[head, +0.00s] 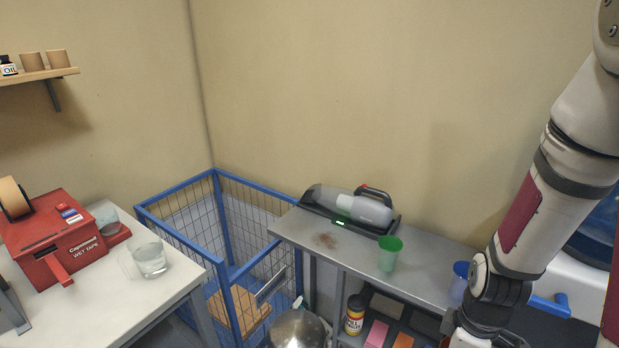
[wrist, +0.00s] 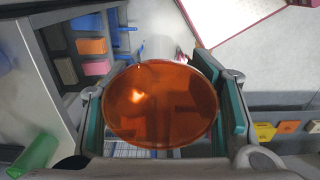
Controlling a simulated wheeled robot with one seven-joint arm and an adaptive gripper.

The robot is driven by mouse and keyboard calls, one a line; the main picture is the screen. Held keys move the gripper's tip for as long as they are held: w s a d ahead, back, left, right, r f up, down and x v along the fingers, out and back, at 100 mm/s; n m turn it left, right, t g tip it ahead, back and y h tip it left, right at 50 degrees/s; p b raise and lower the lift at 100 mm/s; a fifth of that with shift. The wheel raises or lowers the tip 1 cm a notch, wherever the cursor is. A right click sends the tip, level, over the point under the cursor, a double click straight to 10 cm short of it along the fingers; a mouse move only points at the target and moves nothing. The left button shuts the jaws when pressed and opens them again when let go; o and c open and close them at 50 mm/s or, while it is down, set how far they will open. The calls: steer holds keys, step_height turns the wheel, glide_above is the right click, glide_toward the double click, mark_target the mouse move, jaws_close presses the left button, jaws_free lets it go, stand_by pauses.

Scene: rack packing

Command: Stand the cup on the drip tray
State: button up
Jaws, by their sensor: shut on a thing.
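An orange see-through cup (wrist: 160,92) fills the middle of the wrist view, its round opening facing the camera. My gripper (wrist: 163,118) is shut on it, with one green-padded finger at each side. In the head view my arm runs down the right side, and the gripper and orange cup are out of frame. A white water dispenser (head: 588,268) with a blue bottle and blue tap stands at the right, partly behind my arm. I cannot make out the drip tray in either view.
A green cup (head: 389,254) stands on the grey shelf unit (head: 430,268), beside a handheld vacuum (head: 355,207). A blue cup (head: 459,280) is partly hidden by my arm. A blue wire cage (head: 225,240) and a white table (head: 165,285) with a glass are at left.

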steer(key=shift+r, duration=0.1)
steer(key=w+a+r+m, duration=0.1)
steer(key=w+a+m, duration=0.1)
steer(key=w, duration=0.5)
steer(key=w+a+m, duration=0.3)
steer(key=w+m, duration=0.2)
steer(key=w, duration=0.3)
steer(key=w+a+r+m, duration=0.1)
steer(key=w+a+m, duration=0.1)
steer(key=w+m, duration=0.2)
steer(key=w, duration=0.3)
steer(key=shift+w+a+r, duration=0.25)
steer(key=shift+a+r, duration=0.1)
steer(key=shift+a, duration=0.05)
